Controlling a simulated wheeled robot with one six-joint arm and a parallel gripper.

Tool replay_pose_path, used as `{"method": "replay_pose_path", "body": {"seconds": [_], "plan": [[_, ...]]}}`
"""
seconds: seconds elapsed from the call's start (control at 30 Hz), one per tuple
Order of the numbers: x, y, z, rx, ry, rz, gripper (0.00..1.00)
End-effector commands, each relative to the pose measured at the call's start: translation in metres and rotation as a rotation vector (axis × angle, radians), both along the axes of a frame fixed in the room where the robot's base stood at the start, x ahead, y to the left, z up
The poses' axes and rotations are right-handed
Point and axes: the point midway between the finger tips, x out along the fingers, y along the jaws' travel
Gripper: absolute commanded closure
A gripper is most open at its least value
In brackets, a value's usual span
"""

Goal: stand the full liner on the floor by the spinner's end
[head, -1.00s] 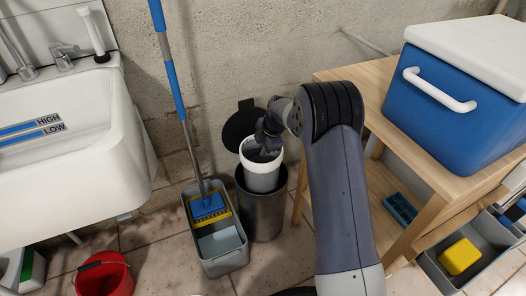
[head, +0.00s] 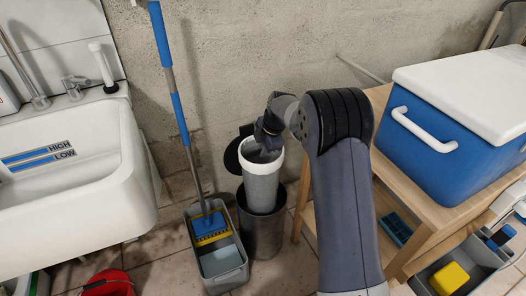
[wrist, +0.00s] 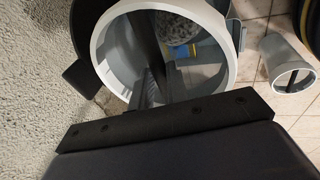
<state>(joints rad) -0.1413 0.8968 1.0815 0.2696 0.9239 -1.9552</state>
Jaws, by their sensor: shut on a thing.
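The liner (head: 262,187) is a grey bucket with a white rim. It stands upright, partly raised out of the dark metal bin (head: 262,238), its lower end hidden inside. My gripper (head: 265,149) is shut on the liner at its top; the exact grip is hard to see. The wrist view shows the liner's pale round rim (wrist: 233,62) close up, with grey fluffy matter (wrist: 178,24) inside. The grey tub (head: 226,276) with a yellow-edged insert and a blue mop head (head: 208,224) stands just left of the bin; I take it for the spinner.
The bin's black lid (head: 232,157) stands open behind the liner. A sink (head: 60,215) and a red bucket (head: 108,284) are at left. A wooden bench (head: 421,228) with a blue cooler (head: 440,150) is at right. Some tiled floor shows before the bin.

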Motion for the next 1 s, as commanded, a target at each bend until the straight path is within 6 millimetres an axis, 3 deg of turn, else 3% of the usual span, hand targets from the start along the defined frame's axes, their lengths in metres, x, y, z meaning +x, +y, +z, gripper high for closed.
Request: {"method": "replay_pose_path", "body": {"seconds": [0.1, 1.0], "plan": [[0.001, 0.000, 0.019, 0.001, -0.005, -0.001, 1.00], [0.001, 0.000, 0.114, 0.000, -0.003, 0.000, 1.00]]}}
